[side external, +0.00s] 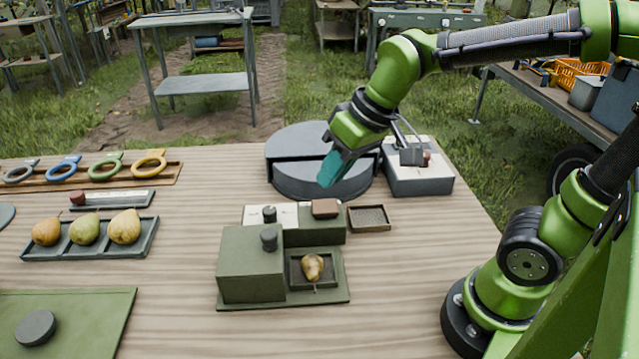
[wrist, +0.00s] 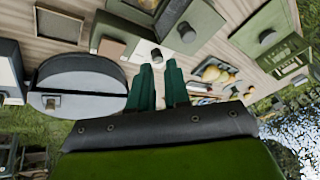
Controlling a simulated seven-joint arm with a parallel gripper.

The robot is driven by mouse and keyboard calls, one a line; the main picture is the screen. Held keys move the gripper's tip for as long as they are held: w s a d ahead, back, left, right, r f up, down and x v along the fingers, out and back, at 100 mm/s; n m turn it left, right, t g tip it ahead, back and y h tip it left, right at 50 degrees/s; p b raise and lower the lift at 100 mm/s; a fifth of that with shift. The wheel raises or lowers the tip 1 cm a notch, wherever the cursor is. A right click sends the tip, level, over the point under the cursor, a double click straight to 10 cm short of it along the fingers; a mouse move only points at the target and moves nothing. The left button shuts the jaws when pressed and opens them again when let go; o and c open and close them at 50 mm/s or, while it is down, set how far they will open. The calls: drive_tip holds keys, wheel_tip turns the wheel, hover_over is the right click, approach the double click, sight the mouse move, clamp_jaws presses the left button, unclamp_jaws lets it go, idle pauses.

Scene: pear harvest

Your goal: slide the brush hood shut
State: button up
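A dark green box-shaped hood (side external: 252,270) with a black knob (side external: 269,239) on top sits on the left of a green base (side external: 325,296). To its right, a pear (side external: 312,267) lies uncovered in a square recess. Behind it, a low green block (side external: 318,232) adjoins a white panel with another black knob (side external: 269,214). No label shows which part is the brush hood. My gripper (side external: 328,172), with teal fingers, is above the table near the round grey drum, apart from these parts. In the wrist view its fingers (wrist: 158,66) are parted and empty.
The round grey drum (side external: 300,138) and a white-topped box (side external: 420,183) stand behind. A brown block (side external: 325,208) and a small tray (side external: 369,217) are close by. A tray of pears (side external: 88,243) lies left. The table's front right is clear.

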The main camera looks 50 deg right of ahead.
drive_tip(key=w+a+n, duration=0.2)
drive_tip(key=w+a+f+n+g, duration=0.1)
drive_tip(key=w+a+n, duration=0.1)
drive_tip(key=a, duration=0.1)
drive_tip(key=w+a+n+g, duration=0.1)
drive_tip(key=w+a+n, duration=0.1)
drive_tip(key=w+a, duration=0.1)
drive_tip(key=shift+w+f+n+y, duration=0.1)
drive_tip(key=shift+f+n+y, duration=0.2)
drive_tip(key=shift+n, duration=0.1)
clamp_jaws()
drive_tip(key=n, duration=0.5)
hover_over(260, 249)
drive_tip(key=w+a, duration=0.2)
drive_tip(key=a, duration=0.2)
drive_tip(key=f, duration=0.8)
drive_tip(key=shift+w+d+f, duration=0.15)
drive_tip(key=shift+w+d, duration=0.05)
drive_tip(key=shift+d, duration=0.05)
drive_tip(key=shift+s+d, duration=0.4)
drive_tip(key=shift+d, duration=0.2)
drive_tip(key=shift+s+d, duration=0.35)
drive_tip(key=shift+d, duration=0.2)
drive_tip(key=shift+s+d+f, duration=0.1)
drive_tip(key=shift+s+d, duration=0.3)
drive_tip(key=shift+d, duration=0.1)
drive_tip(key=shift+d, duration=0.1)
